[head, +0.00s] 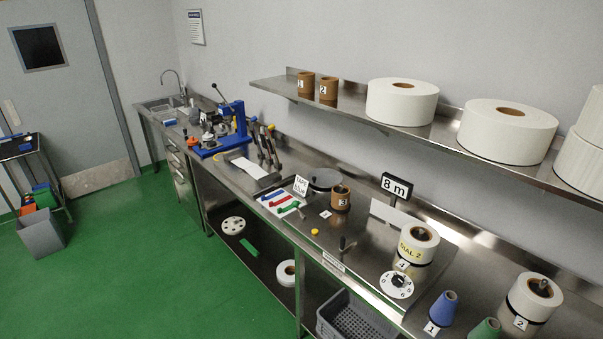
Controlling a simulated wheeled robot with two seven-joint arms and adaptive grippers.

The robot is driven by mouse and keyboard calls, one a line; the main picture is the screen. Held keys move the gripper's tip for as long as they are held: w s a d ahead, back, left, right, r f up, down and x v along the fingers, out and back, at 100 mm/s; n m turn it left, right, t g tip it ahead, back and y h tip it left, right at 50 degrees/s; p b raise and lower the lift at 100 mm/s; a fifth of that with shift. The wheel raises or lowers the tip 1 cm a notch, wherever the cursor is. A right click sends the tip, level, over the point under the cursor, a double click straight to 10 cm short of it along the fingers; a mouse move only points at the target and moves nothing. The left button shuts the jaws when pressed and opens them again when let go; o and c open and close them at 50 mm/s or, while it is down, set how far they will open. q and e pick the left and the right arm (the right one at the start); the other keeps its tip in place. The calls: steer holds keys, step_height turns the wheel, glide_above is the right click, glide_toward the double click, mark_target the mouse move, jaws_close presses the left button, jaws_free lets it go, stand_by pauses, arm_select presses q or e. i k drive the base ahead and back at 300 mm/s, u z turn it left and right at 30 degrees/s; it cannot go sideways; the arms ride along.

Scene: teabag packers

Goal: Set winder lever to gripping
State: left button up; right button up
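The winder stands on the steel bench in the middle right, with a raised steel plate (362,262). A short black lever (342,243) rises from the plate, roughly upright; its setting marks are too small to read. A small yellow button (315,231) lies to its left. A white dial (397,284) with a black pointer is to its right. A brown core (340,198) marked 3 stands behind the lever. Neither of my grippers shows in the head view.
An "8 m" sign (396,187) stands behind the winder. A blue cone (442,308), a green cone (486,330) and another roll (533,297) stand at the right. Coloured pens (283,202) lie left of the winder. A wall shelf (440,130) with large rolls overhangs the bench.

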mark_target(295, 204)
steer(key=z, duration=0.15)
steer(key=i, duration=0.8)
steer(key=z, duration=0.6)
